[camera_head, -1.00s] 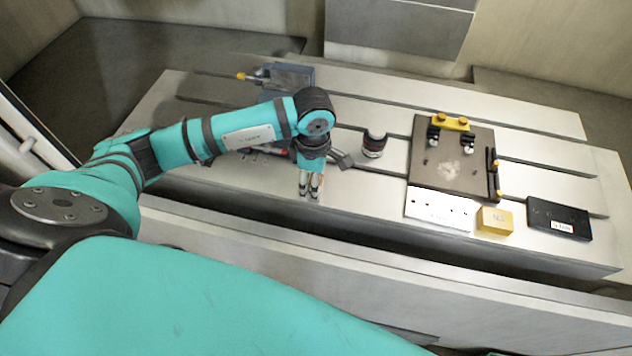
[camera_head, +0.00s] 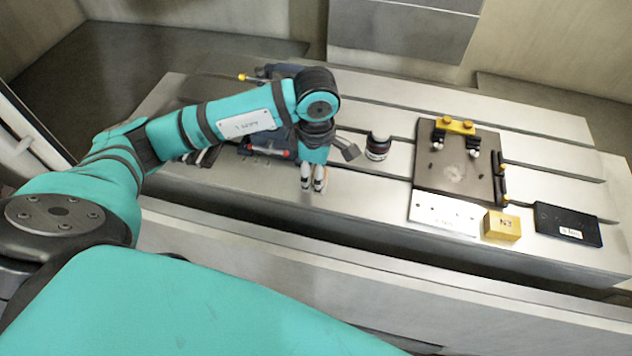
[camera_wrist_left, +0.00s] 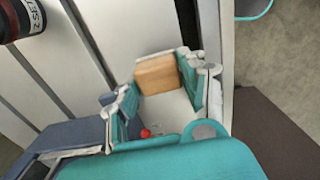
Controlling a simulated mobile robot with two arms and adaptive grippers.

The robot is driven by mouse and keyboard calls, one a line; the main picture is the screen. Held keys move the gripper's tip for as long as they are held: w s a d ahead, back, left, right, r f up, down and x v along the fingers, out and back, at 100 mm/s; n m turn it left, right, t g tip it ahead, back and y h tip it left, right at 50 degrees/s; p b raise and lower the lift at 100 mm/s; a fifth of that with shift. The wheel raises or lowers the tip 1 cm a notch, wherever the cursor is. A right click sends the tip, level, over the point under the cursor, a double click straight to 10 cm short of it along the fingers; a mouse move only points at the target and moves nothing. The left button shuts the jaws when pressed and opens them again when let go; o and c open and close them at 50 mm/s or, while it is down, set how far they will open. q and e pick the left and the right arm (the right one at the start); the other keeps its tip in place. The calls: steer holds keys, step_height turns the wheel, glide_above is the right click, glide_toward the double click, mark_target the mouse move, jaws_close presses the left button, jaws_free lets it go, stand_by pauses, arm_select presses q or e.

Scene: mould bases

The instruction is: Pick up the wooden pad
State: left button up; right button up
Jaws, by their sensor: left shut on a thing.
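The wooden pad (camera_wrist_left: 157,74) shows in the left wrist view as a light brown block between the fingers of my left gripper (camera_wrist_left: 160,84). The fingers are shut on it from both sides. In the head view my left gripper (camera_head: 314,184) points down over the front part of the slotted metal table (camera_head: 350,195), left of the dark jar. The pad is hidden by the fingers there. I cannot tell whether the pad still touches the table. My right gripper is not in view.
A dark jar (camera_head: 378,146) stands right of my left gripper. Further right are a brown mould plate (camera_head: 455,175) with yellow and black fittings, a white plate (camera_head: 443,214), a yellow block (camera_head: 501,226) and a black box (camera_head: 567,223). A blue vise-like device (camera_head: 265,140) is behind my arm.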

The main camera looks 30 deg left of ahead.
arm_select(q)
steer(key=s+d+b, duration=0.2)
steer(key=s+d, duration=0.2)
steer(key=s, duration=0.2)
steer(key=s+d+r+b, duration=0.1)
steer(key=s+d+b, duration=0.1)
steer(key=s+d, duration=0.2)
steer(key=shift+s+d, duration=0.2)
steer(key=shift+s, duration=1.35)
steer(key=shift+r, duration=0.1)
